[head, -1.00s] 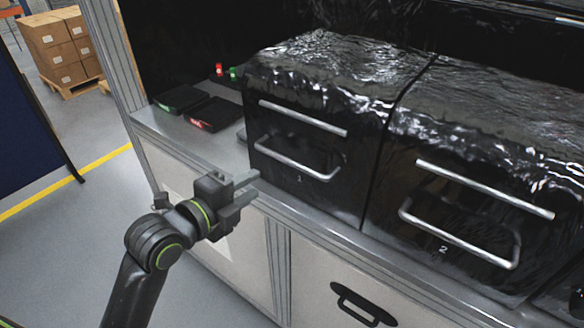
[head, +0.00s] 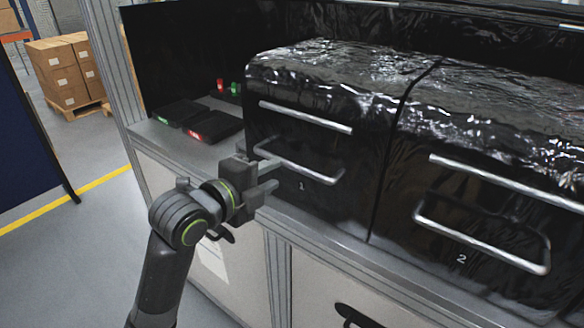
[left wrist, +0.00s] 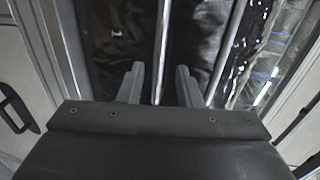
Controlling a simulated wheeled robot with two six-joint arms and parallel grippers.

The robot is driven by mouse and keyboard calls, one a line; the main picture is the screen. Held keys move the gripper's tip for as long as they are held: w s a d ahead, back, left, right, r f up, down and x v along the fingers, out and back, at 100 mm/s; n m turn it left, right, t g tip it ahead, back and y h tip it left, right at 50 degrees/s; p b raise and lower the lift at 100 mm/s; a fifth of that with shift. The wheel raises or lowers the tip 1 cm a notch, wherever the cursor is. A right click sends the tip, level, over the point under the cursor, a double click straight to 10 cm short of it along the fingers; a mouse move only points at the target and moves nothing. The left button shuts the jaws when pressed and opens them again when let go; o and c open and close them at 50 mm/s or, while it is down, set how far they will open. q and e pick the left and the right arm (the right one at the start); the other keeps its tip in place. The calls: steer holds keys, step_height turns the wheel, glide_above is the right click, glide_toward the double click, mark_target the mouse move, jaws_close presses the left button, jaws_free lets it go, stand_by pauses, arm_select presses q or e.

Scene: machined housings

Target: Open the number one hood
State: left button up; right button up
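The number one hood (head: 365,175) is the left black, glossy box on the bench, marked "1" on its front, and is closed. It has a straight upper bar (head: 305,117) and a U-shaped lower handle (head: 300,169). My left gripper (head: 274,177) is open at the left end of the lower handle, in front of the hood. In the left wrist view, the handle bar (left wrist: 162,45) runs between the open fingers (left wrist: 160,75). I cannot tell whether they touch it. The mark "1" shows there to the left of the bar. My right gripper is out of view.
The number two hood (head: 480,200), also closed, stands close to the right. Two dark trays with green and red labels (head: 212,127) lie left of the hood. The grey bench edge (head: 330,240) runs below the hoods, above light cabinet doors.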

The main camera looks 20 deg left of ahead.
mark_target(290, 167)
arm_select(q)
steer(key=p+x, duration=0.1)
steer(key=x, duration=0.6)
steer(key=shift+w+d+f, duration=0.1)
steer(key=shift+w, duration=0.2)
steer(key=shift+c, duration=0.2)
jaws_close()
